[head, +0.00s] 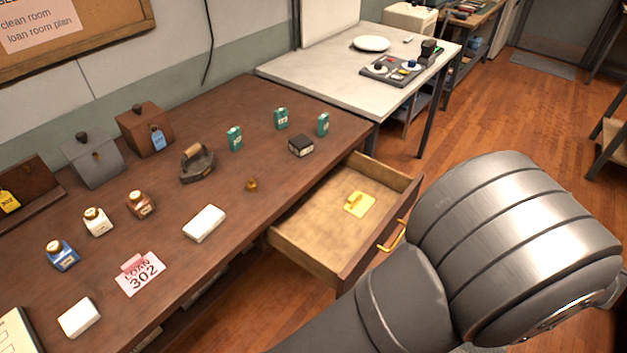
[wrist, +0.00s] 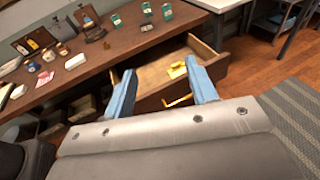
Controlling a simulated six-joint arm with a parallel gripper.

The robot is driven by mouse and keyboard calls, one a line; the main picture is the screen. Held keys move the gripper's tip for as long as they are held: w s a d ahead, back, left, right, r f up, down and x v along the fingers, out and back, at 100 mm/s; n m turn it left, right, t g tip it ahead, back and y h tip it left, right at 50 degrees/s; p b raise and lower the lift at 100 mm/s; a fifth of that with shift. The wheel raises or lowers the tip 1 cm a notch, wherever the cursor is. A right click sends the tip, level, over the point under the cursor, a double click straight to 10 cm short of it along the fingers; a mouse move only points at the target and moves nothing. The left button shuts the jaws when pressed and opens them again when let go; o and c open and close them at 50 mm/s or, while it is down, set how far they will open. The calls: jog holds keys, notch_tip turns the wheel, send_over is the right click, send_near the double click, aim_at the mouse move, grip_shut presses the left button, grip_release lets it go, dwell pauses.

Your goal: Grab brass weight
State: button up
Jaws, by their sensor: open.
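The brass weight (head: 251,184) is a small gold-brown piece standing on the dark wooden table (head: 221,170), near its front edge and left of the open drawer. In the wrist view it is tiny and hard to make out. My gripper (wrist: 160,66) shows in the wrist view with its two blue fingers spread wide and nothing between them. It is in front of the table, with the open drawer beyond the fingers, and is apart from the weight. In the head view my arm shows at lower right, but the gripper fingers do not.
The open drawer (head: 312,222) juts from the table front and holds a yellow object (head: 357,203). Near the weight are a black box (head: 301,145), an old iron (head: 196,164), a white block (head: 204,223) and several green boxes. The table around the weight is clear.

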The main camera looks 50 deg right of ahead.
notch_tip(320, 180, up, 5)
jog(key=n+g+y, duration=0.6)
jog(key=n+g, duration=0.9)
jog(key=n, duration=1)
send_over(250, 180)
jog(key=shift+h, duration=0.3)
jog(key=f, duration=1.6)
jog(key=shift+d+f, duration=0.1)
jog(key=shift+d, duration=0.15)
jog(key=shift+a+f, duration=0.2)
jog(key=shift+f, duration=2.55)
